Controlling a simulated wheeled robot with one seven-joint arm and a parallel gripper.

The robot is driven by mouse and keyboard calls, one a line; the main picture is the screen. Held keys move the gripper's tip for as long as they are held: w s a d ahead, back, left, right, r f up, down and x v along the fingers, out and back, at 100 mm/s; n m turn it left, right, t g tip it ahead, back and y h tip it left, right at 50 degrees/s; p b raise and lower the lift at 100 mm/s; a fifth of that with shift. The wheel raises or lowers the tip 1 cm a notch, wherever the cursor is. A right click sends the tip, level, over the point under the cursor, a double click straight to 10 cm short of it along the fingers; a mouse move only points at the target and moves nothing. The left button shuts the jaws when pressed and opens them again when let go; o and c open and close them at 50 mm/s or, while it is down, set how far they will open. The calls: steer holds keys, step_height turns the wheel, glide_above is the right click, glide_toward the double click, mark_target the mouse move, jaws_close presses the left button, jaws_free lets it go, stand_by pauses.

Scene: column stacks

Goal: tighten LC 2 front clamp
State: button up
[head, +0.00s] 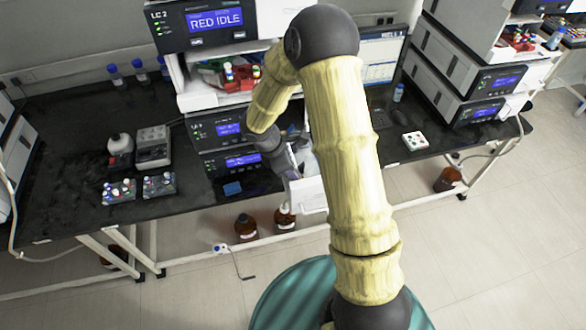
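The LC 2 stack shows its top module (213,20), labelled "LC 2" with a blue "RED IDLE" display, at the upper left. Below it is an open bay (205,97) with red parts and small capped vials. Lower modules (225,160) with blue displays stand under the bay. My arm comes down in front of the stack's right side. My gripper (291,172) is low at that side, beside a white box-like part (308,195) near the bench's front edge. I cannot tell whether they touch. The finger opening is too small to make out. I cannot pick out the front clamp.
A second stack (465,80) stands at the right, with a monitor (380,55) between. Vial racks (119,191) and a grey device (153,147) sit on the black bench (60,190) at left. Brown bottles (246,228) stand below. Open floor lies in front.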

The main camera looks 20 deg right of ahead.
steer(key=shift+x, duration=1.15)
steer(key=shift+c, duration=0.4)
steer(key=shift+a, duration=0.1)
jaws_close()
